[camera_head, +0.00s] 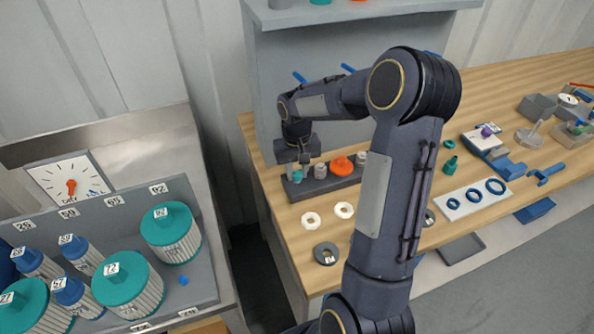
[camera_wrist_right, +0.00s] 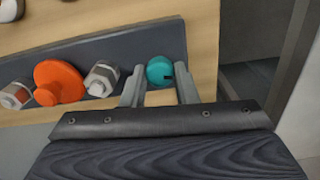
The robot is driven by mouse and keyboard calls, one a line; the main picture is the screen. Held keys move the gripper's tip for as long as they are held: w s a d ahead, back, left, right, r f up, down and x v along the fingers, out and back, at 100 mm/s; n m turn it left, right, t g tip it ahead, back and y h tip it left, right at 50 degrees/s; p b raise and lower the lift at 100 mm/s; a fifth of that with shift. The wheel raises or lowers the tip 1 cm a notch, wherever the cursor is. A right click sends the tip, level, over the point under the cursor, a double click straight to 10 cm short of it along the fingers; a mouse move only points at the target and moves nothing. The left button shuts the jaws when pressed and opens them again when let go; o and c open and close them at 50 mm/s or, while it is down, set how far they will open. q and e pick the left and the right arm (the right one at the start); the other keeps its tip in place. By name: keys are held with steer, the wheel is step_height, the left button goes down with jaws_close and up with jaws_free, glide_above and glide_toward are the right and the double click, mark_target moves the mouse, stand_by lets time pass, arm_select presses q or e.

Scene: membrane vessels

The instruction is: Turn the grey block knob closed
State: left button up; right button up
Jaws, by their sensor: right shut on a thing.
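A long dark grey block (camera_head: 340,182) lies on the wooden bench; it also shows in the right wrist view (camera_wrist_right: 115,48). A teal knob (camera_head: 297,176) sits at its left end in the head view. In the right wrist view the teal knob (camera_wrist_right: 158,69) has a small dark mark on its face. My right gripper (camera_head: 297,166) reaches down to this knob, and its two fingers (camera_wrist_right: 161,86) are shut on it, one on either side. Farther along the block are a large orange knob (camera_head: 342,166) and pale grey fittings (camera_head: 320,171). My left gripper is not in view.
White rings (camera_head: 311,219) and a dark disc (camera_head: 326,254) lie in front of the block. A grey panel (camera_head: 265,100) stands behind it. To the left, a tray holds teal-lidded vessels (camera_head: 171,235) below a dial (camera_head: 69,184). A dark gap (camera_head: 253,270) separates tray and bench.

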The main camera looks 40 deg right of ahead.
steer(key=m+b, duration=0.1)
steer(key=m, duration=0.9)
steer(key=shift+m, duration=2.2)
steer(key=o, duration=1)
